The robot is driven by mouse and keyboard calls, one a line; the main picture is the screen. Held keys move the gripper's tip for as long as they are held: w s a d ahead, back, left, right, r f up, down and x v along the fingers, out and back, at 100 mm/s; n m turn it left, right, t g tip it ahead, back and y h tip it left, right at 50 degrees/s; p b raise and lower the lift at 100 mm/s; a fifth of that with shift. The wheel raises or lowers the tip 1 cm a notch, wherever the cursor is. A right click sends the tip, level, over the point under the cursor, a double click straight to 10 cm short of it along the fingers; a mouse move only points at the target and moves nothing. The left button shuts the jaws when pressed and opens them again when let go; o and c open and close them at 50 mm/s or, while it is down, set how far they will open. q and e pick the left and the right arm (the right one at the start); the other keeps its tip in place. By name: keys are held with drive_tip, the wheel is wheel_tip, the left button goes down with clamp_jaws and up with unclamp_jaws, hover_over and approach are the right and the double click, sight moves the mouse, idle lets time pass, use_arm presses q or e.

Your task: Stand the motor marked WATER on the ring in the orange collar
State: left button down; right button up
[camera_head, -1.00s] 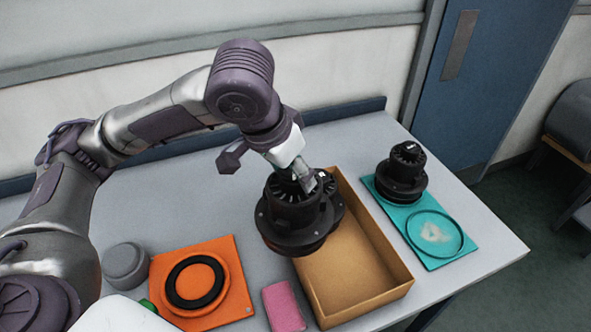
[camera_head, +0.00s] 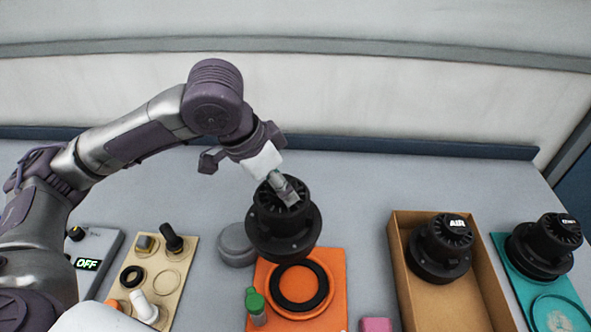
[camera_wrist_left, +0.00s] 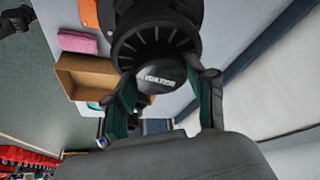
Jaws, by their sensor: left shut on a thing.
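My left gripper (camera_head: 290,196) is shut on a black finned motor (camera_head: 284,224) and holds it in the air above the far part of the orange collar plate (camera_head: 335,270). In the left wrist view the motor's cap (camera_wrist_left: 158,76) reads WATER, and the gripper's fingers (camera_wrist_left: 165,100) are on either side of it. The black ring (camera_head: 322,287) lies in the orange collar, just in front of and below the motor. The motor looks roughly upright and apart from the ring.
A cardboard box (camera_head: 484,290) at the right holds a motor marked AIR (camera_head: 440,250). Another motor (camera_head: 545,248) stands on a teal plate (camera_head: 580,303). A grey round lid (camera_head: 235,243), a green-capped bottle (camera_head: 256,308) and a pink block (camera_head: 376,325) lie close around the orange plate.

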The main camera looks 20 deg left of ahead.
sight(302, 245)
use_arm(q)
drive_tip(key=m, duration=0.1)
drive_tip(key=m+p, duration=0.1)
drive_tip(key=m+g+h, duration=0.1)
drive_tip(key=shift+s+d+m+p, duration=0.25)
drive_tip(key=shift+m+p, duration=0.05)
drive_tip(key=shift+p, duration=0.1)
drive_tip(key=d+m+g+p, duration=0.1)
drive_tip(key=m, duration=0.1)
drive_tip(key=s+d+f+m+g+p, duration=0.1)
drive_tip(key=m, duration=0.2)
drive_tip(key=d+m+p, duration=0.1)
drive_tip(key=m, duration=0.1)
drive_tip(key=shift+s+f+g+h+p, duration=0.2)
drive_tip(key=shift+f+g+h+p, duration=0.15)
drive_tip(key=shift+g+h, duration=0.05)
drive_tip(key=m, duration=0.1)
drive_tip(key=s+d+f+m+g+p, duration=0.1)
drive_tip(key=m, duration=0.2)
drive_tip(key=shift+s+d+f+m+g+p, duration=0.15)
drive_tip(key=shift+d+m+g+p, duration=0.1)
drive_tip(key=shift+m+g+p, duration=0.1)
drive_tip(key=shift+f+m+y, duration=0.25)
drive_tip(key=shift+y, duration=0.05)
wheel_tip(302, 245, down, 5)
drive_tip(key=b, duration=0.5)
drive_tip(key=shift+r+b, duration=0.1)
drive_tip(key=shift+b, duration=0.2)
drive_tip(key=shift+f, duration=0.45)
